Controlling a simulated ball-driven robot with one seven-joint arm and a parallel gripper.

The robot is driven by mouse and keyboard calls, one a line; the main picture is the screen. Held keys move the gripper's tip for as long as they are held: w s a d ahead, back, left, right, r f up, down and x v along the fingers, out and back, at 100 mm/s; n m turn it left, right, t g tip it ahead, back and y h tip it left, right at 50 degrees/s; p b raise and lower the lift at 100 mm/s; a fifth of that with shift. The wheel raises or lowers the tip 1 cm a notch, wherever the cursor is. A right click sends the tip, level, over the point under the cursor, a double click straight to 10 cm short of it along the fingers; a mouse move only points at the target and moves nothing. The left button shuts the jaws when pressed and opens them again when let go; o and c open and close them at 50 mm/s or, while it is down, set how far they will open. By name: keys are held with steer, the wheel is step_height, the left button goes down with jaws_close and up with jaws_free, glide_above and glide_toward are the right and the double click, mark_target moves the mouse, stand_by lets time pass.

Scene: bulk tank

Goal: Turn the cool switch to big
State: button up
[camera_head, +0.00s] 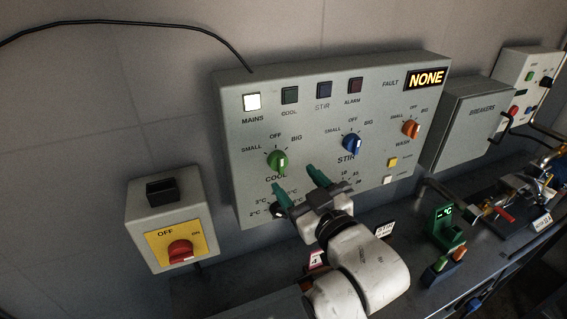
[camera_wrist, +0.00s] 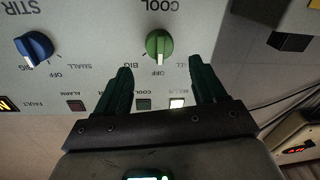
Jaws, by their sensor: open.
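The green cool switch (camera_head: 278,161) is a round knob on the grey control panel, with OFF above it, SMALL to its left and BIG to its right. In the wrist view the panel appears upside down, and the cool switch (camera_wrist: 159,44) has its white mark toward OFF. My gripper (camera_head: 298,183) has dark green fingers spread apart and empty, just below and in front of the knob in the head view. In the wrist view my gripper (camera_wrist: 164,70) has the knob between and slightly beyond its fingertips. I see no contact.
The blue stir switch (camera_head: 352,144) and orange wash switch (camera_head: 411,128) are to the right. A temperature dial (camera_head: 279,210) sits below the cool switch, near my fingers. The fault display (camera_head: 426,79) reads NONE.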

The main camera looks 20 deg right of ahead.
mark_target(284, 166)
steer(key=w+p, duration=0.1)
steer(key=w, duration=0.5)
steer(key=shift+w+a, duration=0.2)
steer(key=shift+c, duration=0.5)
steer(key=c, duration=1)
steer(key=shift+o, duration=0.2)
steer(key=shift+f, duration=0.1)
steer(key=m+b, duration=0.2)
steer(key=m, duration=0.2)
steer(key=shift+f+m+b, duration=0.15)
steer(key=shift+m+b, duration=0.15)
steer(key=m+b, duration=0.3)
steer(key=m, duration=0.2)
steer(key=shift+m+t, duration=0.3)
steer(key=shift+d, duration=0.1)
